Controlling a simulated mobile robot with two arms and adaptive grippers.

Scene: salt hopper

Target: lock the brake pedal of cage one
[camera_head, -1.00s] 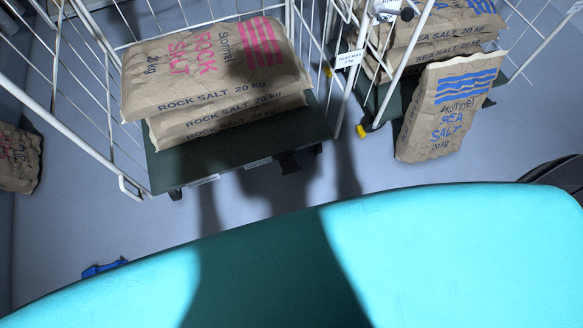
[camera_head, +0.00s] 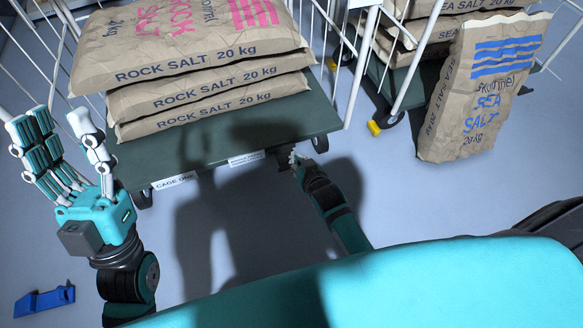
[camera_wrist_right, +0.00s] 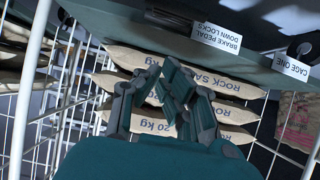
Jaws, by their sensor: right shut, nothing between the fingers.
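Cage one (camera_head: 215,135) is a white wire cage on a dark green base with a "CAGE ONE" label (camera_head: 174,181). Its brake pedal (camera_head: 284,158) is a dark piece under the front edge, right of a second label. In the right wrist view the pedal (camera_wrist_right: 168,18) sits beside the "BRAKE PEDAL DOWN LOCKS" label (camera_wrist_right: 216,37). My right gripper (camera_head: 296,157) is shut and empty, close to the pedal and partly covering it; contact cannot be told. Whether the pedal is up or down is unclear. My left gripper (camera_head: 62,135) is open and empty, left of the cage.
Rock salt sacks (camera_head: 200,95) are stacked on cage one. A sea salt sack (camera_head: 483,88) leans against the neighbouring cage at right, near a yellow pedal-like part (camera_head: 381,124). A blue object (camera_head: 44,301) lies on the floor at lower left. Floor before the cage is clear.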

